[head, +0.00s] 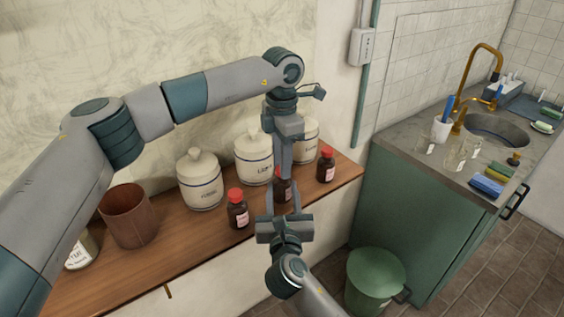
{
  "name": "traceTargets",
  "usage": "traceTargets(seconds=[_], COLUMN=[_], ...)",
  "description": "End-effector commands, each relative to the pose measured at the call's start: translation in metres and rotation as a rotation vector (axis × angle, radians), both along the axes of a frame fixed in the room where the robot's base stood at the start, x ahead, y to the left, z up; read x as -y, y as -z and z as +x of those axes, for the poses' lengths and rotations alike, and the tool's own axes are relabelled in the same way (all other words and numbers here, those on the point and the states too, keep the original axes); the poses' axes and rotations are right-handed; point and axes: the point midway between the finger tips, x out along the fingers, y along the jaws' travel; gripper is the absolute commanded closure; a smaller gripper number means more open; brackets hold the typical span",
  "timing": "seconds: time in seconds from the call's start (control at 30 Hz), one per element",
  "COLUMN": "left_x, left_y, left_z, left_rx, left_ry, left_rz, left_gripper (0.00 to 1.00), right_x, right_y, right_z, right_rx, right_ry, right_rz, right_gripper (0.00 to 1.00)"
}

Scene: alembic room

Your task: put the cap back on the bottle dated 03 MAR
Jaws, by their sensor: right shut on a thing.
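Three small brown bottles stand on the wooden shelf. The left one (238,214) and the right one (326,168) wear red caps. The middle bottle (288,188) stands between my two grippers, and its top is hidden, so I cannot tell whether a cap is on it. The dates on the labels are too small to read. My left gripper (284,168) points down right over the middle bottle; its fingertips are not clear enough to show open or shut. My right gripper (283,198) reaches in from the front and is shut on the middle bottle.
White lidded jars (200,182) stand behind the bottles. A brown cup (128,216) and a labelled jar (82,252) are at the shelf's left. A green bin (376,272) stands below, beside a green sink cabinet (418,225). The shelf front (205,250) is clear.

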Motion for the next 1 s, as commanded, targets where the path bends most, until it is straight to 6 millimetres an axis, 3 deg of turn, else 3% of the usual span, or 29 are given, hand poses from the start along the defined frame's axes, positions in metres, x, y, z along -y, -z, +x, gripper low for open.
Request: traceTargets(seconds=[0.03,0.1,0.47,0.8,1.0], left_x=[-0.001,0.000,0.000,0.000,0.000], left_y=[0.000,0.000,-0.004,-0.037,-0.045], left_z=[0.000,0.000,0.000,0.000,0.000], left_rx=[0.001,0.001,0.001,0.001,0.000], left_ry=[-0.002,-0.002,-0.003,-0.003,-0.003], left_rz=[0.000,0.000,0.000,0.000,0.000], left_gripper=[0.66,0.57,0.57,0.57,0.57], right_x=[0.000,0.000,0.000,0.000,0.000], right_y=[0.000,0.000,0.000,0.001,0.001], right_z=[0.000,0.000,0.000,0.000,0.000], right_rx=[-0.001,-0.001,-0.001,-0.001,-0.001], right_ry=[0.001,0.001,0.001,0.001,0.001], right_rz=[0.000,0.000,-0.001,-0.001,-0.001], right_gripper=[1.00,1.00,1.00,1.00,1.00])
